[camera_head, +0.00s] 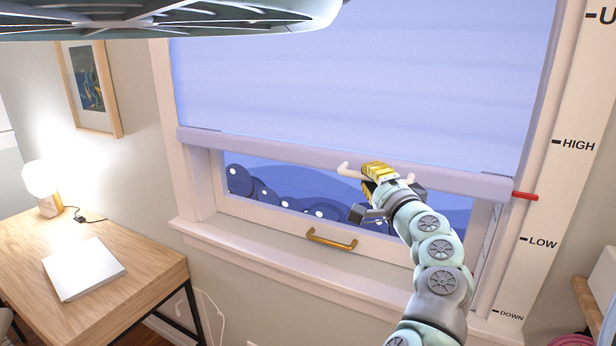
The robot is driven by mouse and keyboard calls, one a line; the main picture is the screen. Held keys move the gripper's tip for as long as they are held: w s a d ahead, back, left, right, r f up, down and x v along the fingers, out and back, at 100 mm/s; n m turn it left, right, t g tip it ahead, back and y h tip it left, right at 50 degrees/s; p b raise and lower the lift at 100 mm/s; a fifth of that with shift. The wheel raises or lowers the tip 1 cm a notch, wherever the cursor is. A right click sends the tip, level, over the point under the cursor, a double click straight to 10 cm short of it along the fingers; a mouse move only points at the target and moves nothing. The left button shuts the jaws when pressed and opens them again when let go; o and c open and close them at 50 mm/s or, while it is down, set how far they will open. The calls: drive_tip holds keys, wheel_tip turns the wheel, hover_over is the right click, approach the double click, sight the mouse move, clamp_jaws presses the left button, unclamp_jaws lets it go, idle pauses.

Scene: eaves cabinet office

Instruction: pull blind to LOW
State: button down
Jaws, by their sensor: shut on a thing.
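The pale blue-lavender blind (350,80) covers most of the window, and its bottom bar (260,147) hangs a little above the sill. A white handle (347,169) sticks out from the bar. My gripper (377,175) with yellow fingers is shut on this handle, hiding its middle. The red pointer (525,196) at the bar's right end sits between HIGH (578,144) and LOW (542,243) on the white scale strip (545,205), about midway. DOWN (511,316) is marked lower on the strip.
A brass window pull (332,238) is on the lower window frame, below the blind's bar. The sill (260,253) juts out beneath. A wooden desk (130,285) with a lit lamp (42,188) and a closed white laptop (83,268) stands at left.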

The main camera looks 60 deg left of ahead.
wheel_tip(320, 180, down, 10)
drive_tip(key=b, duration=0.8)
drive_tip(key=c, duration=0.9)
unclamp_jaws()
drive_tip(key=shift+r, duration=0.15)
drive_tip(key=shift+c, duration=0.2)
drive_tip(key=v, duration=1.2)
drive_tip(key=shift+w, duration=0.15)
